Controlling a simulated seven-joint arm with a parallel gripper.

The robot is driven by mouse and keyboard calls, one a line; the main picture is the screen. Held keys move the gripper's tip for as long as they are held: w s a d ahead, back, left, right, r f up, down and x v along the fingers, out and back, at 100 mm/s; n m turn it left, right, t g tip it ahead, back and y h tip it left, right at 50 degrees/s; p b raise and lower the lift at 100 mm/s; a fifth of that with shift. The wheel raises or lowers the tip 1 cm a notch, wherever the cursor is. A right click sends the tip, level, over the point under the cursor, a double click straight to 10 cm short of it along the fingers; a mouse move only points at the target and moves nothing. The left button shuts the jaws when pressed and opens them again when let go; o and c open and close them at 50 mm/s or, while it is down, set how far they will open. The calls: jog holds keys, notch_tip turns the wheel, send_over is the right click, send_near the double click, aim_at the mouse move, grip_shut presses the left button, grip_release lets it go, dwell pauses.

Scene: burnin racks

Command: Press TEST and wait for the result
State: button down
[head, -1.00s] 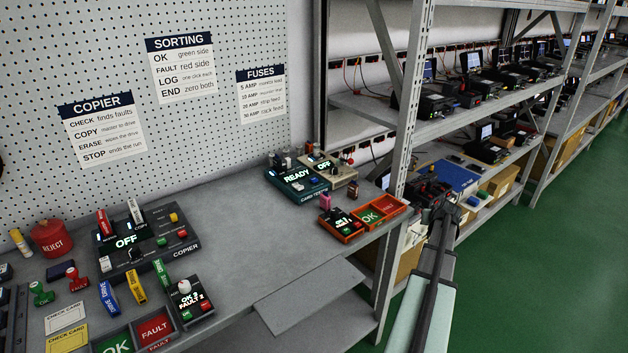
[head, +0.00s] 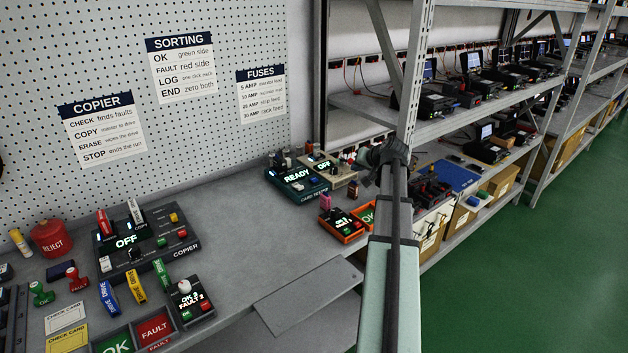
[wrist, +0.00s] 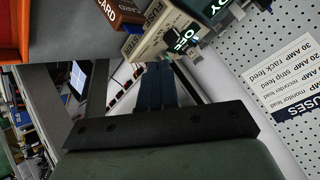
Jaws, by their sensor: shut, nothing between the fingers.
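The dark teal card tester (head: 311,198) stands at the back of the bench, its display lit READY. A corner of it also shows at the top of the wrist view. No TEST button can be read on it. The cream fuse box (head: 345,182) stands just right of it with its display reading OFF; it also shows in the wrist view (wrist: 147,43). My gripper (wrist: 157,68) is shut and empty, beside and apart from the fuse box. In the head view my arm reaches up to the right of both boxes and largely hides the gripper.
The copier (head: 150,258) reads OFF at left. A shelf post (head: 412,85) stands close behind my arm. The bench middle (head: 240,225) is clear.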

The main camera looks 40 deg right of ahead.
aim_at(316, 180)
jog(key=w+a+r+y, duration=0.1)
jog(key=w+a+r, duration=0.2)
jog(key=w+a, duration=0.1)
jog(key=w+a+r+n+g+y, duration=0.1)
jog(key=w+a+r, duration=0.2)
jog(key=w+a, duration=0.2)
jog(key=shift+w, duration=0.95)
jog(key=shift+a+f, duration=0.1)
jog(key=shift+f, duration=0.1)
jog(key=shift+f, duration=4.25)
jog(key=shift+f, duration=0.2)
jog(key=shift+f, duration=0.25)
jog(key=shift+f, duration=0.45)
jog(key=shift+r, duration=0.9)
